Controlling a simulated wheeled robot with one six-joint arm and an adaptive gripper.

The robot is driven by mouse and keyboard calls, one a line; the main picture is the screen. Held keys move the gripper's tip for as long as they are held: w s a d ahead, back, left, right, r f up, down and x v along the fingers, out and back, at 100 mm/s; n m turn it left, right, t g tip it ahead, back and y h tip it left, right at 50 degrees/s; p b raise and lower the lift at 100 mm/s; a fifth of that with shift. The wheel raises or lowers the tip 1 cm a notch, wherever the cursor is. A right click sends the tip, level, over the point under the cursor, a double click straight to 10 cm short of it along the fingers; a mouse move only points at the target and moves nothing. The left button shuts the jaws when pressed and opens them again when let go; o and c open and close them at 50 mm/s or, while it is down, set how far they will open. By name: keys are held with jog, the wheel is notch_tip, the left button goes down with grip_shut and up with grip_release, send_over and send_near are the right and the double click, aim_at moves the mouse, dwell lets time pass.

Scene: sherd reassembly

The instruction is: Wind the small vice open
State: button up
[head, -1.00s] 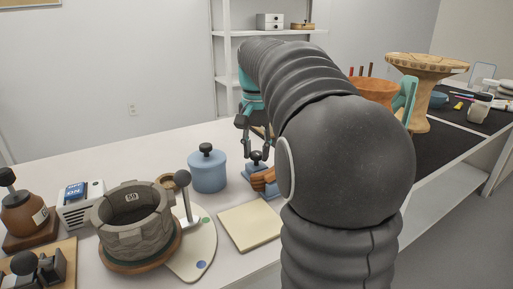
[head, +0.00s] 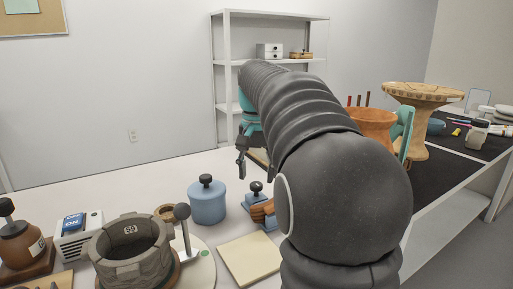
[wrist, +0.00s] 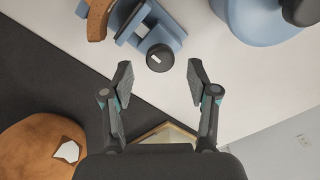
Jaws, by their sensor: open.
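The small blue vice (head: 262,218) stands on the white table, partly hidden behind my arm. It has a black knob (head: 256,188) on top, and an orange-brown curved sherd (head: 262,208) sits at its jaws. In the wrist view the vice (wrist: 168,32) is at the top, with its black knob (wrist: 160,57) just beyond and between my fingertips. The sherd (wrist: 97,20) lies at its left side there. My gripper (wrist: 160,70) is open and empty. In the head view my gripper (head: 256,174) is raised above and behind the vice, apart from the knob.
A blue lidded pot (head: 207,203) stands close left of the vice. A cream square board (head: 249,259) lies in front. A grey stone-like vessel (head: 135,248) is further left. An orange bowl (head: 373,127) and a dark mat (head: 448,172) are to the right.

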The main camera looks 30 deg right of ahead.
aim_at(256, 183)
notch_tip(256, 183, up, 10)
jog(key=shift+f, duration=0.25)
dwell(0.6)
